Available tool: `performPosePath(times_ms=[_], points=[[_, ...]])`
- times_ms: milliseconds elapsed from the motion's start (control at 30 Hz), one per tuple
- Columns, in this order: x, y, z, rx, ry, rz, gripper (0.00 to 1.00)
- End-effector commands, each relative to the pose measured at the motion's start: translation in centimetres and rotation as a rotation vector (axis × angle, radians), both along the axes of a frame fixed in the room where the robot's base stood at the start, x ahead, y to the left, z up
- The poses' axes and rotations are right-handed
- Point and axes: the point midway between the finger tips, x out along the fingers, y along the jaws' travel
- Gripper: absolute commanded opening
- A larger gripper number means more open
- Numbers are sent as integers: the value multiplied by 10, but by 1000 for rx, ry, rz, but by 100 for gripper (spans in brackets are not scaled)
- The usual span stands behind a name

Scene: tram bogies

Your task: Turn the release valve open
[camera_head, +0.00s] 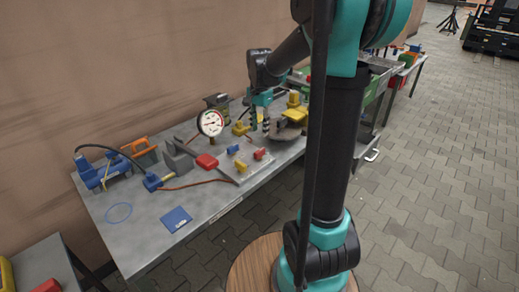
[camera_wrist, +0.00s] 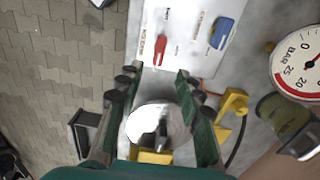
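A pale plate on the bench carries small coloured handles. In the wrist view a red handle (camera_wrist: 160,50) and a blue handle (camera_wrist: 222,34) stand on it beside printed labels too small to read surely. I cannot tell for certain which handle is the release valve. The head view shows the plate (camera_head: 229,172) left of my gripper (camera_head: 260,127). In the wrist view my gripper (camera_wrist: 158,80) has its fingers apart, with nothing gripped. The red handle lies beyond the fingertips, not touching them. A round shiny disc (camera_wrist: 145,118) shows between the fingers, below them.
A pressure gauge (camera_head: 210,123) stands behind the plate. Yellow fittings (camera_head: 240,128) are close to my gripper. The bench's front left is mostly clear.

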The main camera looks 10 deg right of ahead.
Motion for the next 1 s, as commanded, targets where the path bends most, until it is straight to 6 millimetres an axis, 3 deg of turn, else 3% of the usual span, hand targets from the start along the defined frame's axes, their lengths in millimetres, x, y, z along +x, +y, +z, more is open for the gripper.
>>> performPosePath(times_ms=[300,500,700,1000], points=[[0,0,-62,0,0,0,36],[0,0,-90,0,0,1,36],[0,0,-102,0,0,1,36],[0,0,-103,0,0,1,36]])
